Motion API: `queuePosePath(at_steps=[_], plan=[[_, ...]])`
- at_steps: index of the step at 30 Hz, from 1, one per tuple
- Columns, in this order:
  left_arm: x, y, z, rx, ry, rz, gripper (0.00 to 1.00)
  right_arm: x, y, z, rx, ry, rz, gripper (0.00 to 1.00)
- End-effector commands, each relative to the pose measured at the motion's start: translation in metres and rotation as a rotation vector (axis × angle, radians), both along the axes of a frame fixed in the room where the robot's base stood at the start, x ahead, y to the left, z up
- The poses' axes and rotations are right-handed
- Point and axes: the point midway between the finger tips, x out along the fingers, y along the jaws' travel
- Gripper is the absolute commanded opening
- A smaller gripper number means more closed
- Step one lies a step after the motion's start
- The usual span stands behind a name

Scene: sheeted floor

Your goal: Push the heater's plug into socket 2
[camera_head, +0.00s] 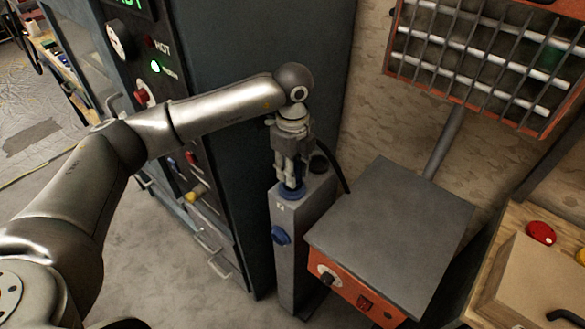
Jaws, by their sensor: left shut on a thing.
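My left gripper (290,182) points down at the top of a narrow grey socket post (285,256). Its fingers are shut on what appears to be the heater's plug, mostly hidden between them. Another blue socket (280,235) is on the post's front side. A dark round fitting (318,163) is on top behind the gripper. The socket numbers are not readable. The heater has an orange barred head (470,100) and a grey-topped orange base (390,235). My right gripper is out of view.
A black cable (338,172) curves down beside the post toward the heater base. A tall dark cabinet (245,90) with knobs and lights stands close at left. Open floor (160,270) lies front left.

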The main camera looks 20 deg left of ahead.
Motion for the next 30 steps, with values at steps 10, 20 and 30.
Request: queuePosePath(at_steps=[10,20,30], plan=[[0.000,0.000,0.000,0.000,-0.001,0.000,0.02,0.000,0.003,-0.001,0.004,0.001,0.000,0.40],[0.000,0.000,-0.002,0.000,0.000,0.000,0.02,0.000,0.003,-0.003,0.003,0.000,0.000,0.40],[0.000,0.000,-0.011,0.000,0.000,0.000,0.02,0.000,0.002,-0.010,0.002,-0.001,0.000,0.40]])
